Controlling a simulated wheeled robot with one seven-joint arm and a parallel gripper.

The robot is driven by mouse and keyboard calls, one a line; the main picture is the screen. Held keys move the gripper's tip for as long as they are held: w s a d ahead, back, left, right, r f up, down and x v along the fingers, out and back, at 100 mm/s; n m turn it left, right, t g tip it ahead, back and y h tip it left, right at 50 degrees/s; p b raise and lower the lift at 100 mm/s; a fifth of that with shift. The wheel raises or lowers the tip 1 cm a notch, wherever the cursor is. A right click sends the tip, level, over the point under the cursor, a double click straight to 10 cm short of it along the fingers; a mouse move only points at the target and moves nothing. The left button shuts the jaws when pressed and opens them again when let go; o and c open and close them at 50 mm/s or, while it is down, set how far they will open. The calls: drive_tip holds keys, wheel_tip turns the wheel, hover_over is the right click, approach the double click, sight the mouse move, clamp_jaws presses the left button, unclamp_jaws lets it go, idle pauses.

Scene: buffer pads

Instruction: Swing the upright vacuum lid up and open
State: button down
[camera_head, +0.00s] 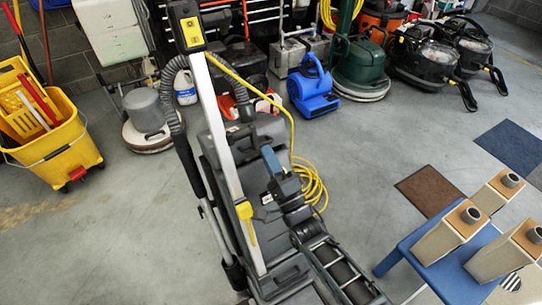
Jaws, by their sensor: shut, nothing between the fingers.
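The upright vacuum (235,148) stands in the middle of the head view, with a dark grey body, a pale tube (227,140) and a yellow control head (189,30) at its top. A ribbed grey hose hangs at its left. My gripper (268,156) is shut and empty, in front of the right part of the dark body. Whether it touches the vacuum I cannot tell. My gripper and arm hide part of the body, and the lid's edge and angle cannot be made out clearly.
A yellow mop bucket (55,150) stands at left. A grey floor machine (146,118), a blue blower (313,88) and a green scrubber (360,66) stand behind. A yellow cord (312,186) lies beside the vacuum. A blue table (425,262) with beige containers is at right.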

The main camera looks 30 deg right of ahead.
sight(263, 143)
drive_tip(key=shift+g, duration=0.8)
drive_tip(key=w+r+p, duration=0.2)
drive_tip(key=r, duration=0.1)
drive_tip(key=w+r+p, duration=0.1)
drive_tip(key=shift+r+p, duration=0.35)
drive_tip(key=shift+w+r, duration=0.3)
drive_tip(key=shift+w, duration=0.1)
drive_tip(key=shift+s+f, duration=0.1)
